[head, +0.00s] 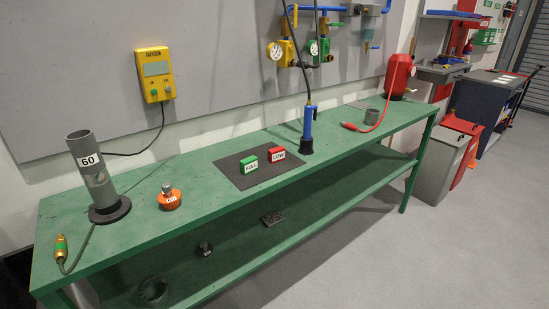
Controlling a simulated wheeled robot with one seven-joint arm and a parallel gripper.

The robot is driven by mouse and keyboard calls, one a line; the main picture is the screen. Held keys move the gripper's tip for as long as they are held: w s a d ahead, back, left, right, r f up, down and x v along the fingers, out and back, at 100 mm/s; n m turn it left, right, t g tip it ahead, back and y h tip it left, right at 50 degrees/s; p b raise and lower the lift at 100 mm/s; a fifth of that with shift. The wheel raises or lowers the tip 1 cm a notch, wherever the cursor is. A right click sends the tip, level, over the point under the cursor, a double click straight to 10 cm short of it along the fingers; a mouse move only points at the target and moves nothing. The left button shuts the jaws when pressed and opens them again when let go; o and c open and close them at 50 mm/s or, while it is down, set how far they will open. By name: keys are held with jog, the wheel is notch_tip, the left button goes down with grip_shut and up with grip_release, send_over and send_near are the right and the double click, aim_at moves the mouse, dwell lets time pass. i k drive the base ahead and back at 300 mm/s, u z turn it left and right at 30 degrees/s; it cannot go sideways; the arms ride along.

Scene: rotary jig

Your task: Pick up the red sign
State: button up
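The red sign (277,154) is a small block with a white label reading "LOW". It stands on a dark mat (228,164) on the green workbench. A similar green sign (249,164), labelled "FULL", stands just to its left on the same mat. A blue-handled tool (307,130) stands upright close to the right of the red sign. My gripper is not in the head view.
A hose hangs to the blue tool. Open floor (400,260) lies in front.

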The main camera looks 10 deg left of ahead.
aim_at(276, 154)
jog(key=u, duration=0.05)
jog(key=i, duration=1)
jog(key=z, duration=0.1)
